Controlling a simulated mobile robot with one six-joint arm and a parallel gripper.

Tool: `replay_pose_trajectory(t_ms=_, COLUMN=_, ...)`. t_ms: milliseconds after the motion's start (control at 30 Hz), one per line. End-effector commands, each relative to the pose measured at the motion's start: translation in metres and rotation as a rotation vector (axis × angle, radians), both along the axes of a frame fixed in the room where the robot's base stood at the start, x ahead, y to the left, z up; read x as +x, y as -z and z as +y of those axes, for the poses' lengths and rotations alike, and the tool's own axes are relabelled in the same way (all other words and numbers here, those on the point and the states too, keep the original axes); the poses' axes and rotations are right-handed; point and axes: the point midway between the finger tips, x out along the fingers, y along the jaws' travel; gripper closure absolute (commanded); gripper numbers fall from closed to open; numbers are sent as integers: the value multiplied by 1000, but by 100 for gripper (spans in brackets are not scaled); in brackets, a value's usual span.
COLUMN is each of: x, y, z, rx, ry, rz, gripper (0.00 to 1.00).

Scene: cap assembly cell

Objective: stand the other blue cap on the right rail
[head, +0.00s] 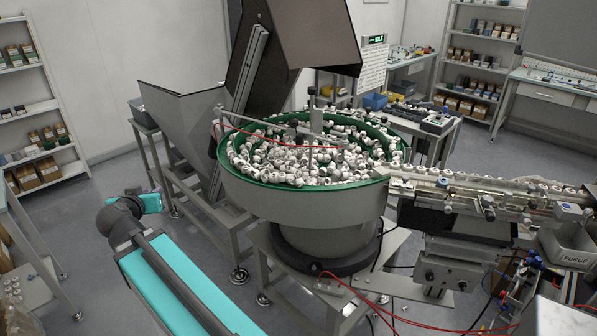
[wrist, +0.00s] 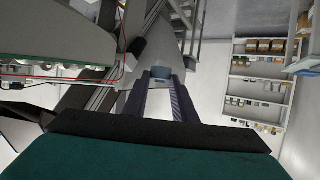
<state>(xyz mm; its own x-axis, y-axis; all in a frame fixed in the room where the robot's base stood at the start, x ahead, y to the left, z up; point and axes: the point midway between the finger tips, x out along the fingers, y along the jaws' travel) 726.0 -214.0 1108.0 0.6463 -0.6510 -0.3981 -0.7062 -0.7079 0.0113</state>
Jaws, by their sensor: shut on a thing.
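In the wrist view my gripper (wrist: 160,80) has its two long fingers closed on a small blue-grey cap (wrist: 160,72) at their tips. The cap is held in the air, with floor and machine frames behind it. In the head view my arm is at the lower left, and the gripper and held cap cannot be made out there. The feed track (head: 500,184) runs to the right from the bowl and carries a row of white caps. A small blue thing (head: 570,208) sits at its right end, above the purge bin; I cannot tell if it is a cap.
The feeder bowl (head: 300,198) with a green rim, full of white caps, stands in the middle. A grey hopper (head: 180,115) is behind it. The PURGE bin (head: 570,245) hangs at the right. Shelves (head: 30,105) stand along the left wall. Floor between shelves and hopper is free.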

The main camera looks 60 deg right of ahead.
Motion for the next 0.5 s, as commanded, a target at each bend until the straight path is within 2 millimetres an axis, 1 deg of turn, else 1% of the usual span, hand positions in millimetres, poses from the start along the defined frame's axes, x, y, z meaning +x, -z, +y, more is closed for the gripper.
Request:
replay_pose_trajectory(t_ms=33, x=-13, y=2, z=-18, rx=-3, ry=74, rz=1, gripper=84)
replay_pose_trajectory(t_ms=100, x=-32, y=2, z=-40, rx=-4, ry=177, rz=-2, gripper=84)
replay_pose_trajectory(t_ms=167, x=-50, y=0, z=-58, rx=-5, ry=264, rz=-5, gripper=84)
replay_pose_trajectory(t_ms=200, x=-62, y=-1, z=-70, rx=-6, ry=321, rz=-8, gripper=84)
replay_pose_trajectory(t_ms=267, x=-82, y=-5, z=-87, rx=-8, ry=407, rz=-10, gripper=84)
replay_pose_trajectory(t_ms=400, x=-128, y=-14, z=-125, rx=-9, ry=592, rz=-19, gripper=84)
replay_pose_trajectory(t_ms=500, x=-160, y=-22, z=-151, rx=-11, ry=707, rz=-21, gripper=84)
